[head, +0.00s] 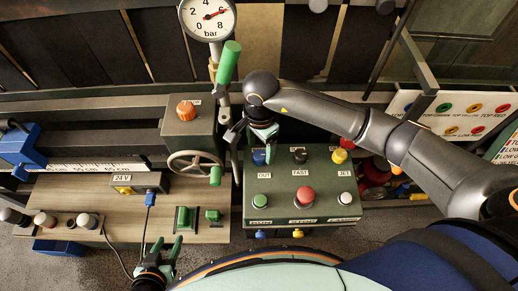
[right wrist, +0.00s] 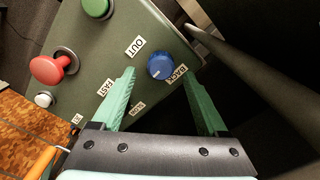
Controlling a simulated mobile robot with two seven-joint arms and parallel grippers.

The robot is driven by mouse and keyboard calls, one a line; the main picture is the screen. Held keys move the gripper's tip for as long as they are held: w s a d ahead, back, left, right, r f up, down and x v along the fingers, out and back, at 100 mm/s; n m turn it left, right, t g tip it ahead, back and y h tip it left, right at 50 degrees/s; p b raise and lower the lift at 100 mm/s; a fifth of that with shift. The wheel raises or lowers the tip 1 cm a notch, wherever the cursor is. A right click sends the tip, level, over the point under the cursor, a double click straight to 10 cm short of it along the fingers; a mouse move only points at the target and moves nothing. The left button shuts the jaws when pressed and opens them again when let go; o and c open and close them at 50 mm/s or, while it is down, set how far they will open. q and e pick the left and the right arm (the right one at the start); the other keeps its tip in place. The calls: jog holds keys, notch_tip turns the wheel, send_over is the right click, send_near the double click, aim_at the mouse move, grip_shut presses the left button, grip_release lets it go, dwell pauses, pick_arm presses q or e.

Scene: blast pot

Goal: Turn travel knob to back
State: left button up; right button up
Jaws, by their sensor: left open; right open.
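The travel knob is a round blue knob (right wrist: 160,66) on the green control box, between an OUT label and a label that seems to read BACK. A small pale mark shows near its lower edge; its exact setting is hard to read. In the head view the blue knob (head: 259,157) is at the box's upper left, partly hidden by my right gripper (head: 262,138). My right gripper is open, its green fingers pointing at the knob, which appears between and slightly beyond the tips in the right wrist view. Contact is not visible. My left gripper (head: 166,256) is open and empty at the lower left.
The green box (head: 327,219) also carries a black knob (head: 299,155), a yellow knob (head: 339,156), a green button (head: 263,200), a red button (head: 306,195) and a white button (head: 345,198). A handwheel (head: 194,167) and a green-handled lever (head: 229,63) stand close to the left.

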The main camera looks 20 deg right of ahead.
aim_at(260, 158)
jog(key=shift+f, duration=1.35)
grip_shut()
